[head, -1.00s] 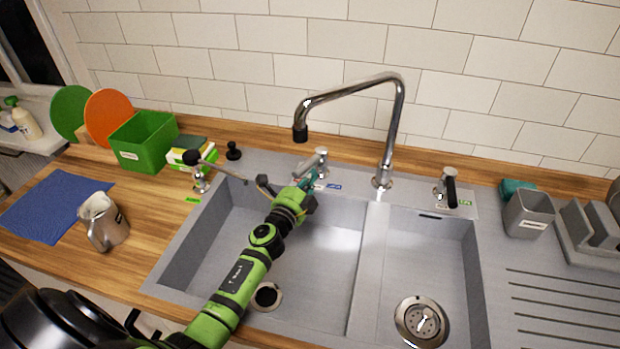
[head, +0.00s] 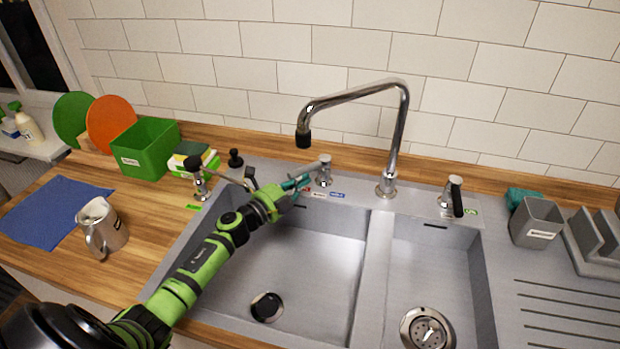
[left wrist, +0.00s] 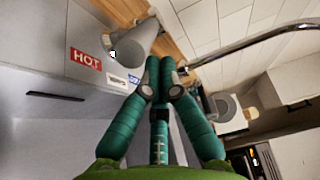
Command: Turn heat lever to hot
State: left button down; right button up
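The heat lever is on a chrome tap body (head: 324,172) on the sink's back ledge, left of the tall spout. Its thin handle points left in the head view. A red HOT label shows beside it in the left wrist view (left wrist: 86,59), with a white and a blue label next to that. My left gripper (head: 306,178) is just left of the tap body, its teal fingers close to the lever; contact is unclear. In the left wrist view its fingertips (left wrist: 161,62) meet with nothing seen between them, and the chrome body (left wrist: 135,42) is just left of them. My right gripper is out of view.
The tall chrome spout (head: 400,130) arches over to the left behind my gripper. A black-tipped chrome dispenser (head: 200,188) stands left. Another black-handled tap (head: 454,198) stands right. A metal jug (head: 104,230) and green box (head: 146,150) are on the wooden counter. Both sink basins are empty.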

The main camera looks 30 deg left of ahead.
pick_arm(q)
notch_tip(320, 180, up, 10)
dwell(0.5)
jog(key=shift+s+f, duration=0.1)
jog(key=shift+f, duration=0.05)
